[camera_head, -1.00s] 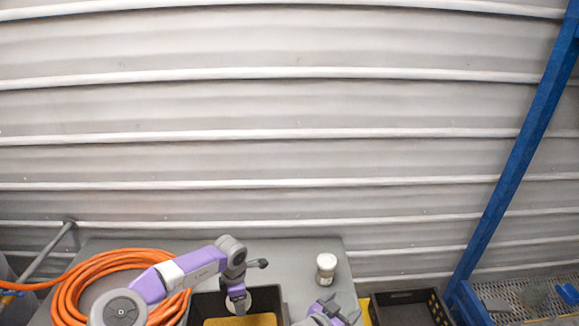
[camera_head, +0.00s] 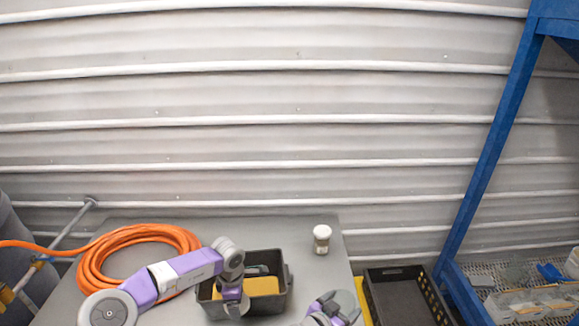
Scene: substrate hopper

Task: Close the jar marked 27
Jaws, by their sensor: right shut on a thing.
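A small jar (camera_head: 322,241) with a white top and a pale label stands upright near the table's far right corner; I cannot read its number. My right gripper (camera_head: 334,306) is low at the bottom edge, nearer me than the jar and apart from it. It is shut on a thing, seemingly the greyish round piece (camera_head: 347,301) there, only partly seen. My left gripper (camera_head: 232,294) points down over the dark bin's near left part. A pale disc (camera_head: 238,308) shows at its fingertips; I cannot tell whether it is held.
The dark bin (camera_head: 285,300) holds a yellow block (camera_head: 262,286). A coiled orange hose (camera_head: 95,262) lies on the grey table (camera_head: 275,235) at left. A black crate (camera_head: 395,275) and a blue frame (camera_head: 478,190) stand at right. The table around the jar is clear.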

